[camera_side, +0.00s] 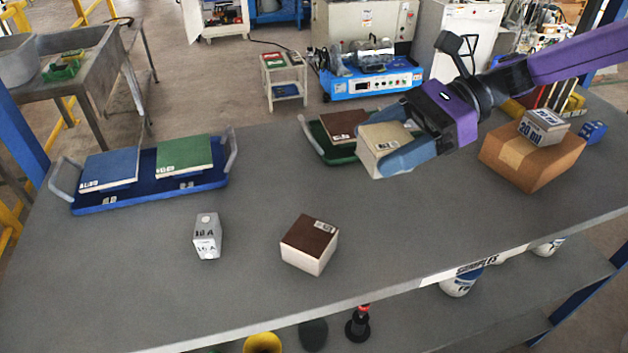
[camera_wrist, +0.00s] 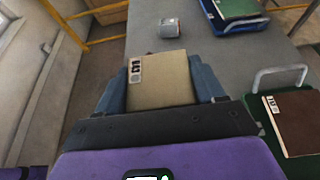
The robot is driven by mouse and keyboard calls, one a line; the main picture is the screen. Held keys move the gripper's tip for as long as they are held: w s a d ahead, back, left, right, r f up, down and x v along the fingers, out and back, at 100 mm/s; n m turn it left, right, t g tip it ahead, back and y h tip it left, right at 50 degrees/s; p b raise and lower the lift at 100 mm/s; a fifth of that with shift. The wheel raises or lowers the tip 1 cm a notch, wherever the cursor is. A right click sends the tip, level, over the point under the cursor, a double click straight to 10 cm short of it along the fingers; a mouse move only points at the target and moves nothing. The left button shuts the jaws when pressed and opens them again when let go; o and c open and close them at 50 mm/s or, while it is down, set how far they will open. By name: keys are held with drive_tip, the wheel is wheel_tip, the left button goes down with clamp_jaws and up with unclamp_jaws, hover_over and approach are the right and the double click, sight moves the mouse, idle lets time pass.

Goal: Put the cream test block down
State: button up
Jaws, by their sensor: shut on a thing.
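The cream test block (camera_side: 379,147) is held between the blue fingers of my gripper (camera_side: 392,150), above the grey table (camera_side: 250,270) in the side view. In the wrist view the cream block (camera_wrist: 160,80) shows its cream top and a small printed label, with a blue finger of my gripper (camera_wrist: 162,88) on each side. My gripper is shut on it. The block's underside and its exact height above the table are hard to tell. In the side view it partly covers a green tray behind it.
The green tray (camera_side: 318,139) carries a brown tile (camera_side: 342,124). A blue tray (camera_side: 150,197) holds a blue tile and a green tile. A brown-topped block (camera_side: 310,244) and a small grey block (camera_side: 207,236) stand on the table. A cardboard box (camera_side: 530,160) is at the right.

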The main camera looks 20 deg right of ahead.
drive_tip(key=w+a+f, duration=0.3)
drive_tip(key=w+a, duration=0.1)
drive_tip(key=w, duration=0.1)
hover_over(315, 193)
wheel_tip(315, 193, down, 5)
drive_tip(key=shift+s+f, duration=0.1)
drive_tip(key=shift+a+f, duration=0.15)
drive_tip(key=shift+f, duration=1.55)
drive_tip(key=shift+f, duration=0.2)
drive_tip(key=o, duration=1.3)
drive_tip(key=shift+o, duration=0.2)
drive_tip(key=shift+r, duration=0.2)
drive_tip(key=v, duration=1.2)
drive_tip(key=shift+f, duration=0.1)
